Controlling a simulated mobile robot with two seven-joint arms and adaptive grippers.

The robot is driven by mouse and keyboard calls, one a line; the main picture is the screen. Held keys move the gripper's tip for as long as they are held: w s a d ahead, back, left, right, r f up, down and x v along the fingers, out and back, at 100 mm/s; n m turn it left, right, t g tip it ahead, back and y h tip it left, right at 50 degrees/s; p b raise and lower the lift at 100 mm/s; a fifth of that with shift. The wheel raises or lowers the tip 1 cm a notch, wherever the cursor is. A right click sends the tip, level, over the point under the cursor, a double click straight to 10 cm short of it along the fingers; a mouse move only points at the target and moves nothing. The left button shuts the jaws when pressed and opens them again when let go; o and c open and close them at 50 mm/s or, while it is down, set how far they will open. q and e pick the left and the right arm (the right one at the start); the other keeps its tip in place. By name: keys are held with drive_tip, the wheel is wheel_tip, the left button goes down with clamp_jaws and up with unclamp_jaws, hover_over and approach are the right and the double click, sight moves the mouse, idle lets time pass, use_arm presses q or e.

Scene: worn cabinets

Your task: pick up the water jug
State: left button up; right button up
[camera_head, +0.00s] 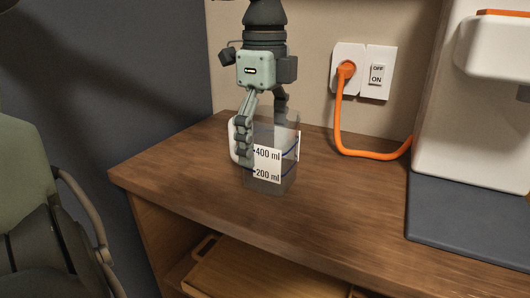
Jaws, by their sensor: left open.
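The water jug (286,182) is a clear container with white labels reading 400 ml and 200 ml. It stands upright on the wooden counter near its left end. A pale strip that looks like its handle shows on its left side. My left gripper (262,125) points down over the jug from above, with its fingers apart. One finger overlaps the jug's left side, by the pale strip. The other is at the upper right, partly hidden behind or inside the clear wall. I cannot tell whether either finger touches the jug. My right gripper is not in view.
The wooden counter (190,175) has an open shelf below. A white machine (475,130) with a dark base (465,225) stands at the right. An orange cable (362,153) runs from the wall socket (346,88) toward it. The counter in front of the jug is clear.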

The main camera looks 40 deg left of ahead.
use_arm(q)
drive_tip(key=shift+f, duration=0.1)
drive_tip(key=c, duration=1.3)
drive_tip(key=shift+r, duration=0.2)
